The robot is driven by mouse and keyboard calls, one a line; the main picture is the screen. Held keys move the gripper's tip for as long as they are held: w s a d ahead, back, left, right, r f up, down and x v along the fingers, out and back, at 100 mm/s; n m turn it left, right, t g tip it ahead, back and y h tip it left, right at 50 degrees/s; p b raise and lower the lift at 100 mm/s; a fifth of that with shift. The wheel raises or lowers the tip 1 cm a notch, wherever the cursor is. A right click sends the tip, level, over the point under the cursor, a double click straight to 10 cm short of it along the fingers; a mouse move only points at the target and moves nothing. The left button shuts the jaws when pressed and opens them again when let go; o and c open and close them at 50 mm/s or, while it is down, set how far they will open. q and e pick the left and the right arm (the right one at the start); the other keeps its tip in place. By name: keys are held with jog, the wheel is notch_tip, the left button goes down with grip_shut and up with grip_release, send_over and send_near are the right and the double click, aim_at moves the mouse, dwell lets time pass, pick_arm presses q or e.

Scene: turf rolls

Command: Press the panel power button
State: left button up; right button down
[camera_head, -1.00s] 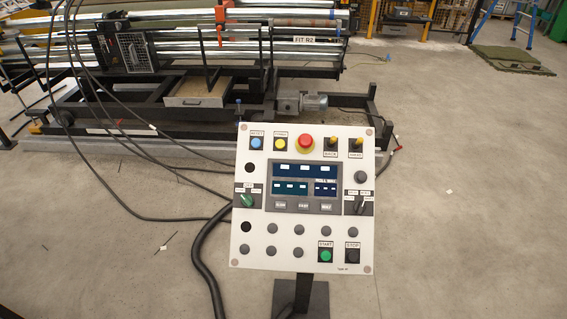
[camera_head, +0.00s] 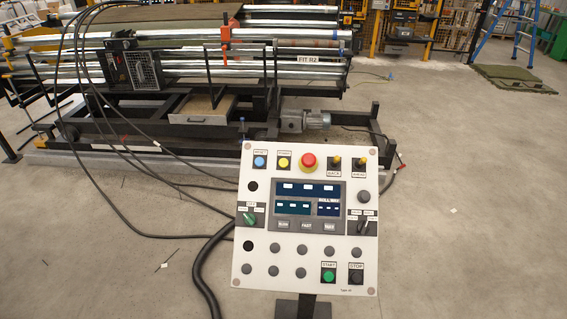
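The white control panel (camera_head: 256,285) stands upright on a dark post in the middle of the head view, slightly tilted. Along its top are a blue button (camera_head: 260,162), a yellow button (camera_head: 284,163) and a red emergency button (camera_head: 309,161). Their small labels are hard to read, so I cannot be sure which one says power. A green start button (camera_head: 328,276) is at the lower right, beside a dark stop button (camera_head: 356,277). Neither of my grippers shows in the view, and nothing touches the panel.
Behind the panel is a long machine with metal rollers (camera_head: 290,54) and a grey motor (camera_head: 302,120). Black cables (camera_head: 200,262) run along the floor to the panel's left. A blue ladder (camera_head: 526,35) stands at the far right.

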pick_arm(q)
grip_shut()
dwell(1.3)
